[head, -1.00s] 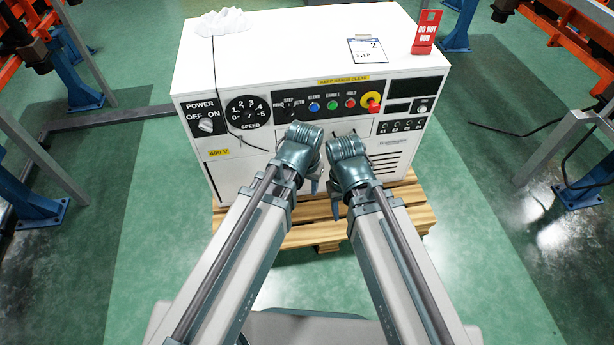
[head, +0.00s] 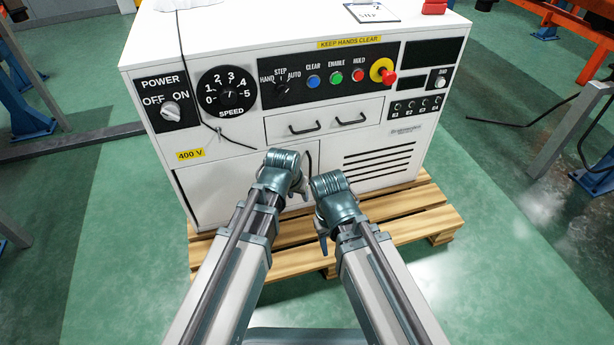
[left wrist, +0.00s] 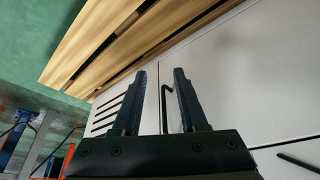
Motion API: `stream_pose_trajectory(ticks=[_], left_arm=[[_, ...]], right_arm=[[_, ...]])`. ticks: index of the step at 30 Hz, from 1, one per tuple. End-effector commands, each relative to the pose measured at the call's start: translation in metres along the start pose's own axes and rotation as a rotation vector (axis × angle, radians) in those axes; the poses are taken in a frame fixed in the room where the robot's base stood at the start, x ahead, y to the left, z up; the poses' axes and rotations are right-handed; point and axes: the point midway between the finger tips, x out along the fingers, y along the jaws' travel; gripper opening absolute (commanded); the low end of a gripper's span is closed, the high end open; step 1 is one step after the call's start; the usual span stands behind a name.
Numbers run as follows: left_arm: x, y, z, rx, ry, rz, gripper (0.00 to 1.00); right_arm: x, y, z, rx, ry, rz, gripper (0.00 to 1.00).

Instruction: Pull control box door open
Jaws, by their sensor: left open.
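The white control box (head: 228,133) stands in front of me. Its door (head: 222,188) is the lower left front panel and looks closed. My left gripper (head: 304,188) is at the right edge of this door, partly hidden by its own wrist. In the left wrist view, its two fingers (left wrist: 161,75) are open, with a thin black bent handle (left wrist: 166,108) showing between them. I cannot tell whether they touch it.
A black cable (head: 230,138) hangs over the front at left. The box stands on a wooden pallet (head: 420,207) that juts out in front.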

Motion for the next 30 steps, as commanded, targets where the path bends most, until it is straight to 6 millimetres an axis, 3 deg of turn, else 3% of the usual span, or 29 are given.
stream_pose_trajectory(ticks=[8, 14, 20, 30], left_arm=[[0.004, 0.000, -0.001, -0.001, 0.004, 0.000, 0.42], [0.009, 0.000, -0.013, -0.001, 0.004, 0.000, 0.42], [0.020, 0.000, -0.041, 0.000, 0.003, 0.000, 0.42], [0.046, 0.001, -0.104, -0.001, 0.003, 0.000, 0.42]], right_arm=[[0.003, 0.000, 0.000, 0.000, 0.000, 0.000, 0.50], [0.003, 0.000, 0.000, 0.000, 0.000, 0.000, 0.50], [0.003, 0.000, 0.000, 0.000, 0.000, 0.000, 0.50], [0.003, 0.000, 0.000, 0.000, 0.000, 0.000, 0.50]])
